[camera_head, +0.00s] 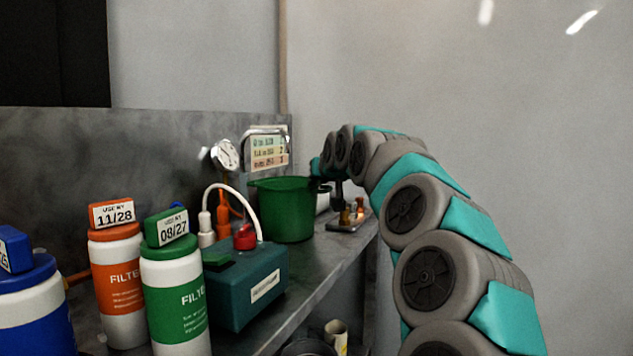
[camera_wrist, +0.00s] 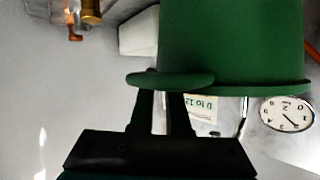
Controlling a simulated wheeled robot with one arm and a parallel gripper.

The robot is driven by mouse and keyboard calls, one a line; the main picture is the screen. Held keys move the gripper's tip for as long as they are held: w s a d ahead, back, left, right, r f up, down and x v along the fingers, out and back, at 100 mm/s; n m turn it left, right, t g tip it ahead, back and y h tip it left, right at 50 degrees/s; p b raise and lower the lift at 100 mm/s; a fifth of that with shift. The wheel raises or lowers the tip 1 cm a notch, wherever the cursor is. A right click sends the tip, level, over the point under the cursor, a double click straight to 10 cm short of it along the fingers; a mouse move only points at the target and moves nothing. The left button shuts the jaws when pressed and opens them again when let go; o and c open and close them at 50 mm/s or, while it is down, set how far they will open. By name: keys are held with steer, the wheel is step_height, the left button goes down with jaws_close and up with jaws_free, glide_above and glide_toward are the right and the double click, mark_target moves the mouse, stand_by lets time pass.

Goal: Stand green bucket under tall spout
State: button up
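The green bucket (camera_head: 287,212) stands upright over the grey bench, in front of the back wall. In the wrist view it appears upside down as a large green body (camera_wrist: 232,40), with its rim low in the picture. My gripper (camera_head: 324,182) is at the bucket's right rim. In the wrist view its two black fingers (camera_wrist: 163,95) meet the bucket's green oval tab (camera_wrist: 172,79) and appear shut on it. Whether the bucket's base touches the bench is unclear. I cannot make out the tall spout with certainty.
A teal box (camera_head: 245,285) with a red knob, a white hose (camera_head: 240,197) and orange bottle (camera_head: 222,212) stand left of the bucket. A green filter canister (camera_head: 177,300) and an orange one (camera_head: 118,290) are nearer. Small brass parts (camera_head: 352,212) lie right. A gauge (camera_head: 225,154) is behind.

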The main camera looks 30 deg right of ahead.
steer(key=shift+o, duration=1.4)
steer(key=shift+r, duration=0.15)
steer(key=b+v, duration=0.1)
steer(key=v, duration=1.1)
